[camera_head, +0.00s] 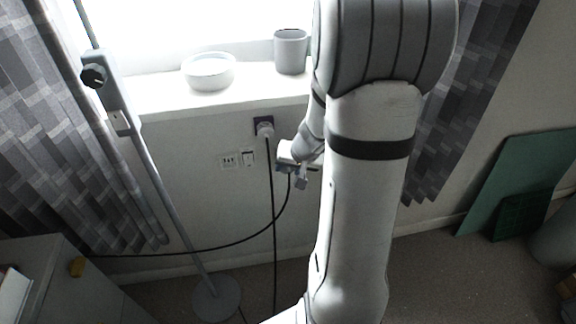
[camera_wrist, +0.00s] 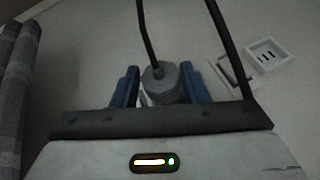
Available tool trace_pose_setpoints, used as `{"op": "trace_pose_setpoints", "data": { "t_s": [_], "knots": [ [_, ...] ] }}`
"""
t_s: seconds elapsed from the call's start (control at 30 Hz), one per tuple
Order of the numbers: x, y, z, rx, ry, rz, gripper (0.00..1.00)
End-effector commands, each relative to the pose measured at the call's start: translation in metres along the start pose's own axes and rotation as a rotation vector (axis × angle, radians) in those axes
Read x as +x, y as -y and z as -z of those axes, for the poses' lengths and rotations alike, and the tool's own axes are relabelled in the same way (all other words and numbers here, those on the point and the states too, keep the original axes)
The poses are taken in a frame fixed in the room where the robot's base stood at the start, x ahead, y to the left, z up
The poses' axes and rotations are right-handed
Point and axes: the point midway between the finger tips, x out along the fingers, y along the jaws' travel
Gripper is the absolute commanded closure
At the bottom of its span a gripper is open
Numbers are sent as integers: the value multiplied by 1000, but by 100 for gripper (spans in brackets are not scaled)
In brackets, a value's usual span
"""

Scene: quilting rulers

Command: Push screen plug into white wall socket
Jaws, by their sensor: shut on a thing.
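My gripper (camera_wrist: 158,90) is shut on a grey round plug (camera_wrist: 167,78) with a black cable running from it. In the head view, my gripper (camera_head: 294,174) is near the wall, right of and slightly below a pair of white wall fittings. The white wall socket (camera_head: 228,160) with dark slots is the left one; it shows at the upper right of the wrist view (camera_wrist: 268,55). The other white fitting (camera_head: 248,157) is beside it, partly crossed by a cable in the wrist view (camera_wrist: 232,73). The plug's prongs are hidden, and it is apart from the white socket.
A lamp stand (camera_head: 165,185) leans at left. A bowl (camera_head: 209,71) and mug (camera_head: 290,51) stand on the sill (camera_head: 165,98).

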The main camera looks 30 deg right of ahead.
Motion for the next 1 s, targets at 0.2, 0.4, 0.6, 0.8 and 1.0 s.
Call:
{"op": "trace_pose_setpoints", "data": {
  "t_s": [0.2,0.4,0.6,0.8,1.0],
  "knots": [
    [-1,0,-3,0,0,0,87],
    [-2,-1,-4,-1,0,0,87],
    [-6,-3,-16,0,-2,1,87],
    [-13,-6,-30,0,-1,0,87],
    [-18,-7,-38,-1,0,0,87]
  ]
}}
